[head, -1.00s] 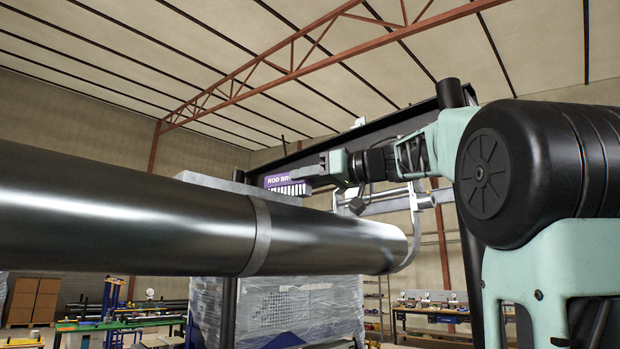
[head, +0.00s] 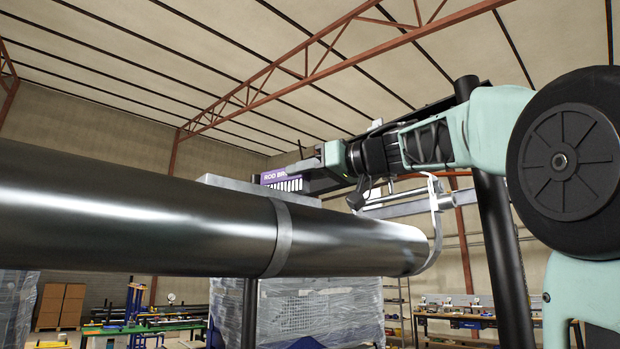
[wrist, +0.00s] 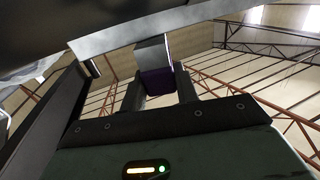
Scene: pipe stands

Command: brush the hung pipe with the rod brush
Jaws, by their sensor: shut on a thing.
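The hung pipe (head: 150,222) is a thick, dark, shiny steel tube crossing the head view from the left edge to a strap near the right. My gripper (head: 308,178) is above and behind its right part. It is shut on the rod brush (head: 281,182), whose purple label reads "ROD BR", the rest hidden. In the wrist view my gripper (wrist: 160,88) has the purple body of the rod brush (wrist: 157,82) between its two dark fingers, with a silver part beyond. The pipe hides the brush's lower side, so I cannot tell whether they touch.
A grey band (head: 280,236) circles the pipe. A pale flat plate (head: 240,186) shows behind its top edge. A light strap (head: 435,225) hangs by its right end, and a dark post (head: 503,255) stands right of it. Wrapped crates (head: 310,312) are below.

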